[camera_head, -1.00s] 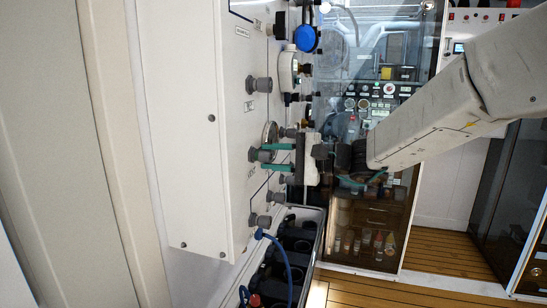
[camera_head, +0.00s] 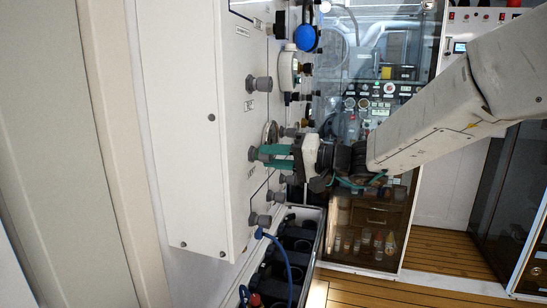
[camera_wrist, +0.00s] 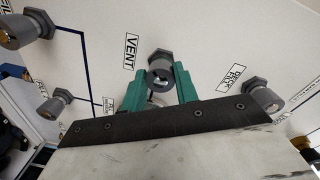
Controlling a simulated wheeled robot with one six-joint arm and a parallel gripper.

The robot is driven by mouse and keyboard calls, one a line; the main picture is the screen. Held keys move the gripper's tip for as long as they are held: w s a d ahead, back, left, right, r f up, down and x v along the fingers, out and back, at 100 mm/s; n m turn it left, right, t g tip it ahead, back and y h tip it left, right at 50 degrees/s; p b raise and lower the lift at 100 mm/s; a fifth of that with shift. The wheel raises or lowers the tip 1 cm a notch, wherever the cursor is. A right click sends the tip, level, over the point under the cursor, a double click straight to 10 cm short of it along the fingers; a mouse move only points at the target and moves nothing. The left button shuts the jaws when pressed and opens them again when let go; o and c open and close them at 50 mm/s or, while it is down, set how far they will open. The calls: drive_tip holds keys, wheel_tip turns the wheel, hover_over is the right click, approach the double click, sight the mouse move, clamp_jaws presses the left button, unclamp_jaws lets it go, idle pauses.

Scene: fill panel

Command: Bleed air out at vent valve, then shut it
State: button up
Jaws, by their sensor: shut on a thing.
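The vent valve (camera_wrist: 160,66) is a grey knob with a hex base on the white panel, beside a label reading VENT (camera_wrist: 131,50). In the wrist view my gripper (camera_wrist: 159,80) has its teal fingers on either side of this knob, shut on it. In the head view my gripper (camera_head: 266,154) reaches the panel from the right, and the vent valve (camera_head: 254,154) shows at its fingertips. The inside of the grip is partly hidden by the fingers. I cannot tell from the knob whether the valve is open or shut.
A blue hose (camera_head: 280,250) hangs below, over a dark crate (camera_head: 320,222).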

idle(0.3)
drive_tip(key=o, duration=1)
drive_tip(key=shift+c, duration=0.2)
drive_tip(key=v, duration=0.7)
drive_tip(key=shift+s+d, duration=0.2)
drive_tip(key=shift+d, duration=0.15)
